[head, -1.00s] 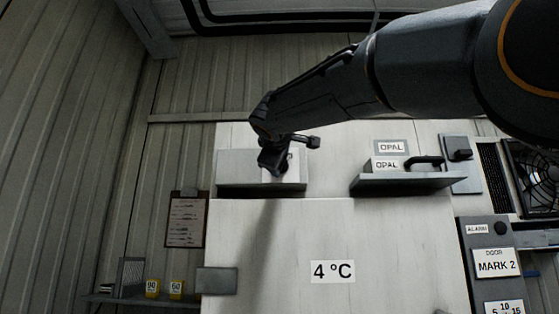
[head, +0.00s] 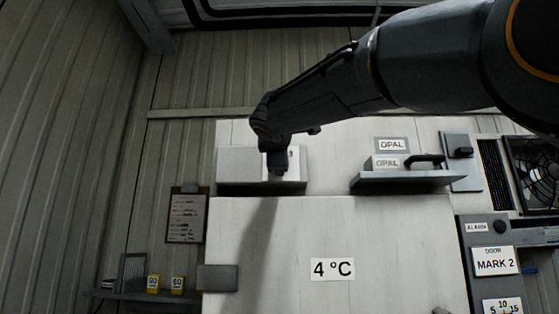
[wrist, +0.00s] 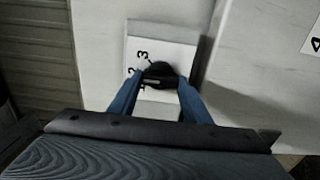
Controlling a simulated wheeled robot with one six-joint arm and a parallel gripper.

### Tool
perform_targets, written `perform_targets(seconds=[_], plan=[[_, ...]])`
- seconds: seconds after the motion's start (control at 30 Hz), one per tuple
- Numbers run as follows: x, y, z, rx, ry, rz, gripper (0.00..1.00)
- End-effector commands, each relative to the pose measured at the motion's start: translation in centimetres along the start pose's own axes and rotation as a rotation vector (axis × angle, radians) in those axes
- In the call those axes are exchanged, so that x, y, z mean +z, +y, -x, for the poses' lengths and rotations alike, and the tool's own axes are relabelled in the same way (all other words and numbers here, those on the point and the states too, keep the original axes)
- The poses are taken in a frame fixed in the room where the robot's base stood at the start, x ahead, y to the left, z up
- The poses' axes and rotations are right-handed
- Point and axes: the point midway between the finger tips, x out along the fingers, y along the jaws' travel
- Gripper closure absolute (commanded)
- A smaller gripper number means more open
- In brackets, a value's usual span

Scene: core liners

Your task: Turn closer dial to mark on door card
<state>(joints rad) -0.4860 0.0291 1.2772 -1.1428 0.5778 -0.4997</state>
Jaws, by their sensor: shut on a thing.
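The closer dial (wrist: 158,75) is a dark round knob on a white face with numbers; a "3" and a "2" show beside it in the wrist view. My gripper (wrist: 156,88) has its blue fingers on either side of the dial and is shut on it. In the head view my gripper (head: 278,168) is at the closer box (head: 240,165), and it hides the dial there. The door card (head: 495,262) at right reads "DOOR MARK 2". Where the dial's pointer sits is not clear.
The door (head: 270,255) bears a "4 °C" label (head: 332,270). Right of the closer box is a shelf (head: 405,182) with an "OPAL" block (head: 387,163). A clipboard (head: 186,216) hangs left.

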Motion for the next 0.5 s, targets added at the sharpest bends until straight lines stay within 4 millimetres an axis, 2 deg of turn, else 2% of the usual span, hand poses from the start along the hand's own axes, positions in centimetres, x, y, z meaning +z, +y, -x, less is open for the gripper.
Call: perform_targets(seconds=[0.17,0.2,0.3,0.5], plan=[[-0.04,-0.15,-0.04,-0.002,0.000,0.000,0.79],[-0.04,-0.15,-0.04,-0.002,0.000,0.000,0.53],[-0.03,-0.13,-0.04,-0.002,0.000,0.000,0.38],[-0.02,-0.06,-0.02,-0.001,0.000,-0.001,0.38]])
